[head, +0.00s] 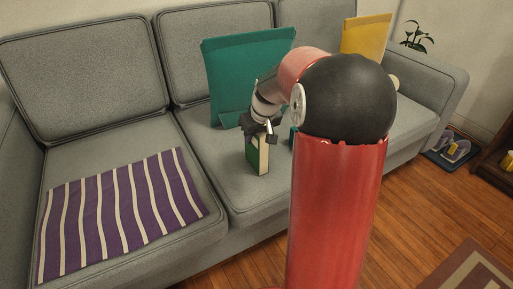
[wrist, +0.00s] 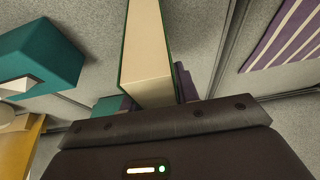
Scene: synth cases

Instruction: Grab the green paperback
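The green paperback (head: 253,156) stands upright on the sofa seat, its cream page edges facing right in the head view. In the wrist view its pages (wrist: 147,60) show large at the upper middle, with a thin green cover along the edges. My gripper (head: 260,130) is at the top of the book, pointing down. Its dark fingers look spread wider than the book, so it appears open. The wrist view shows no clear fingertips, and whether they touch the book cannot be told.
A teal cushion (head: 235,75) leans on the backrest behind, and a yellow cushion (head: 366,35) stands farther right. A purple striped cloth (head: 122,215) lies on the left seat. Seat left of the book is clear.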

